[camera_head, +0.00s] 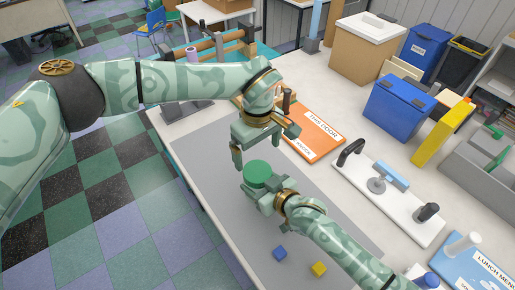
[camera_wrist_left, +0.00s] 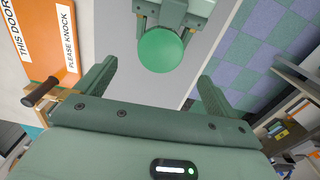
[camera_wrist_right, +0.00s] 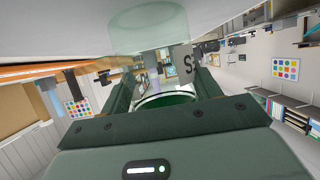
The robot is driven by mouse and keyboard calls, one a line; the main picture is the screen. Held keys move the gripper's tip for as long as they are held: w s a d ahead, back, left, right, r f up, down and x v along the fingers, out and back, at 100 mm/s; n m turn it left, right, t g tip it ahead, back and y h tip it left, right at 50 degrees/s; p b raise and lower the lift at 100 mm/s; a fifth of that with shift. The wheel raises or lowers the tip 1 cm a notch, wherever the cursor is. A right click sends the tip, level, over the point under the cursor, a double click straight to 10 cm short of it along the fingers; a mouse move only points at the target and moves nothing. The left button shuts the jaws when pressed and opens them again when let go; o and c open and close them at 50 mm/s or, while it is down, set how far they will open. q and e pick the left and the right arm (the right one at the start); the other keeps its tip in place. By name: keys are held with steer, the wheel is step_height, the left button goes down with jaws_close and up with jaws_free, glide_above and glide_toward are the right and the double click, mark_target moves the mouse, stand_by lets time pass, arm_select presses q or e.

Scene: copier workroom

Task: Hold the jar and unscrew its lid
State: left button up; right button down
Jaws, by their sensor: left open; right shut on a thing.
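The jar's round green lid (camera_head: 258,174) shows above the grey mat; it also shows in the left wrist view (camera_wrist_left: 160,50). The clear jar body (camera_wrist_right: 150,35) shows in the right wrist view, upside down, with part of a lettered label. In the head view the body is mostly hidden by the lid and gripper. My right gripper (camera_head: 262,192) is shut on the jar from the side, below the lid. My left gripper (camera_head: 264,147) is open and empty, pointing down above the lid. In the left wrist view the lid lies between and beyond its fingertips, apart from them.
An orange sign (camera_head: 316,137) lies behind the grippers. A white board with handles (camera_head: 398,214) is to the right. The grey mat (camera_head: 205,160) is bare left of the jar.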

mark_target(258, 171)
arm_select(q)
steer(key=shift+f+m, duration=0.25)
steer(key=shift+m, duration=0.15)
step_height(258, 171, down, 8)
steer(key=shift+r, duration=0.25)
steer(key=c, duration=1)
steer(key=n, duration=0.4)
steer(key=shift+n, duration=0.4)
steer(key=n, duration=0.5)
